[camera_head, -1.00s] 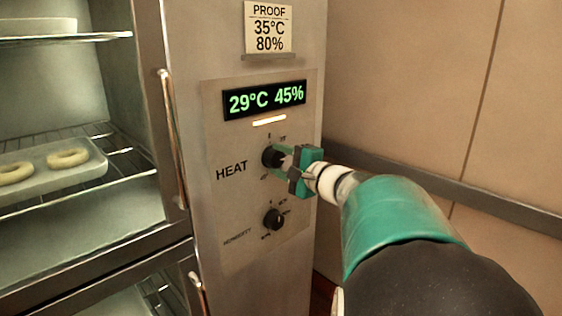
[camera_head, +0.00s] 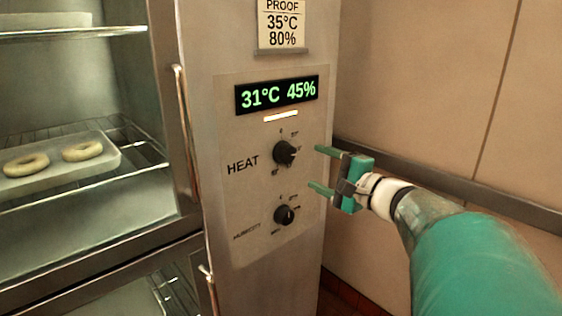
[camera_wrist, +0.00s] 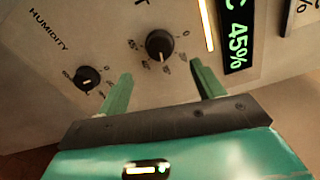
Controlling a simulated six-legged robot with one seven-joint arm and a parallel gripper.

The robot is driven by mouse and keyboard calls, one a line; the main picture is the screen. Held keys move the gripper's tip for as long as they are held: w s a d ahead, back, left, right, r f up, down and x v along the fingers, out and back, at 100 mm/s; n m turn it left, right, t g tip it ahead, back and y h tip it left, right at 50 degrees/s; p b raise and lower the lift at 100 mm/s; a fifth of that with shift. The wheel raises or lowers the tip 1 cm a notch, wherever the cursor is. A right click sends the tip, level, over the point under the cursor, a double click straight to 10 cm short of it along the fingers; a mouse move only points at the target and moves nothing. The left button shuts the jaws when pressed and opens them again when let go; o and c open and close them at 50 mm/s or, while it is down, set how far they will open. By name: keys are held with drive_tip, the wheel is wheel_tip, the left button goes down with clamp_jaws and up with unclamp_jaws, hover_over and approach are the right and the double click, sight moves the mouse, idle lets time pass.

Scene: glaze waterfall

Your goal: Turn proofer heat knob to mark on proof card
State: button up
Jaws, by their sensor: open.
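The black heat knob (camera_head: 284,152) is on the steel control panel, right of the word HEAT, and its pointer aims right. It also shows in the wrist view (camera_wrist: 159,44). The display (camera_head: 277,95) reads 31°C 45%. The proof card (camera_head: 282,24) above it reads PROOF 35°C 80%. My gripper (camera_head: 318,169) is open and empty, right of the heat knob and apart from it. In the wrist view its two green fingers (camera_wrist: 158,86) are spread below the heat knob.
The humidity knob (camera_head: 284,215) sits below the heat knob. A door handle (camera_head: 186,140) stands left of the panel. Rings of dough lie on a tray (camera_head: 107,160) inside the open compartment.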

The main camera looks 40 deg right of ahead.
drive_tip(key=s, duration=0.4)
drive_tip(key=shift+s, duration=0.15)
drive_tip(key=w+a+f+n+g+y, duration=0.2)
drive_tip(key=a+f+n+g+y, duration=0.15)
drive_tip(key=a, duration=0.75)
drive_tip(key=w+a+f+n+g+y, duration=0.2)
drive_tip(key=a+f+n+g, duration=0.25)
drive_tip(key=a, duration=0.55)
drive_tip(key=s+a+f+n+g+h, duration=0.4)
drive_tip(key=s+a+f+n+h, duration=0.2)
drive_tip(key=a+n, duration=0.4)
wheel_tip(320, 180, down, 2)
drive_tip(key=shift+s+a+f+n, duration=0.1)
drive_tip(key=shift+s+a+n, duration=0.25)
drive_tip(key=shift+s+n, duration=0.35)
